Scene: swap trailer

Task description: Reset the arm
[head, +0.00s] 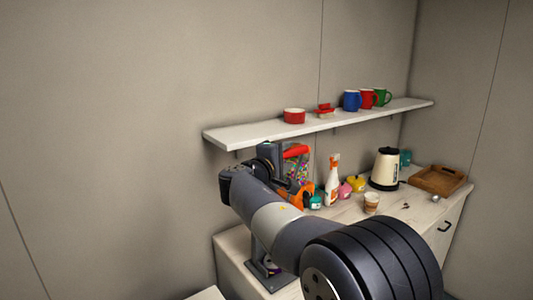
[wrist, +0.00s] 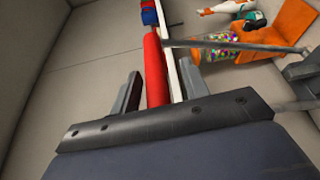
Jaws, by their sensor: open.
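My arm reaches from the lower right of the head view to a spot just below the wall shelf. My gripper (wrist: 158,88) shows in the wrist view with its two grey fingers apart. A long red piece (wrist: 154,65) shows between the fingers. I cannot tell whether it lies between them or beyond them, or whether it touches them. In the head view the gripper end is beside a dispenser of many-coloured pieces with a red top (head: 297,150) and orange parts (head: 306,194). The fingertips cannot be made out there.
The white shelf (head: 250,134) holds a red bowl (head: 294,116), a red item (head: 325,110) and blue, red and green mugs.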

